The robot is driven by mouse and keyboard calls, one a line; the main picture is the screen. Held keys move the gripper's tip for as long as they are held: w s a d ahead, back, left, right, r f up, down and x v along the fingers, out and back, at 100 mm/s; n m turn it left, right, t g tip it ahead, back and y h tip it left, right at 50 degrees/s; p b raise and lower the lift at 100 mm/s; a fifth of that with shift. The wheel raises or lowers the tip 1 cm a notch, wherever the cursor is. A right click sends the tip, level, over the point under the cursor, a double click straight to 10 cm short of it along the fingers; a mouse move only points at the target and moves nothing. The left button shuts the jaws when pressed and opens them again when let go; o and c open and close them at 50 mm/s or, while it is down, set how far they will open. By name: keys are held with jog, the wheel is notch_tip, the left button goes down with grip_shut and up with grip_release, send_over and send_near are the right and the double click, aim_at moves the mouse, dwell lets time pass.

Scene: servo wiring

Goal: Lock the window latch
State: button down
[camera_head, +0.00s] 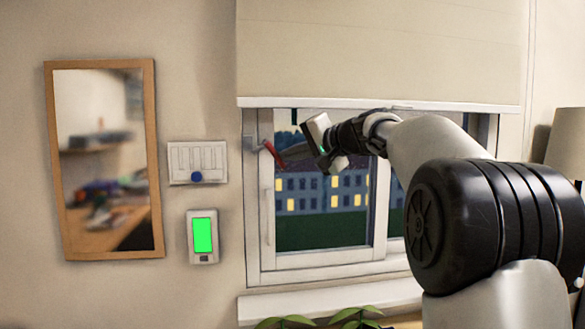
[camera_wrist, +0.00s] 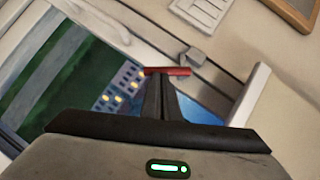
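The window latch has a red handle (camera_head: 273,154) on a grey mount (camera_head: 250,142) at the upper left of the window frame. The handle slants down to the right in the head view. In the wrist view the red handle (camera_wrist: 168,72) lies crosswise at my fingertips, with the grey block (camera_wrist: 192,57) just beyond it. My gripper (camera_head: 286,156) reaches in from the right, its fingertips right at the handle. In the wrist view the fingers of my gripper (camera_wrist: 164,82) are together, with no handle visible between them. I cannot tell whether they touch the handle.
A blind (camera_head: 380,50) hangs over the window top. A white panel with a blue knob (camera_head: 197,177), a device with a green screen (camera_head: 203,235) and a mirror (camera_head: 105,160) are on the wall at left. Plants (camera_head: 355,317) stand below the sill (camera_head: 320,300).

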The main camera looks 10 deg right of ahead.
jog(key=a+f+m+t+y+b, duration=0.1)
jog(key=b, duration=0.2)
jog(key=f+m+b, duration=0.1)
jog(key=m+b, duration=0.1)
jog(key=b, duration=0.1)
jog(key=shift+a+f+t+y, duration=0.15)
jog(key=shift+a+t+y, duration=0.2)
jog(key=shift+t+y, duration=0.05)
jog(key=shift+w+a+b, duration=0.15)
jog(key=shift+b, duration=0.3)
jog(key=shift+f, duration=0.1)
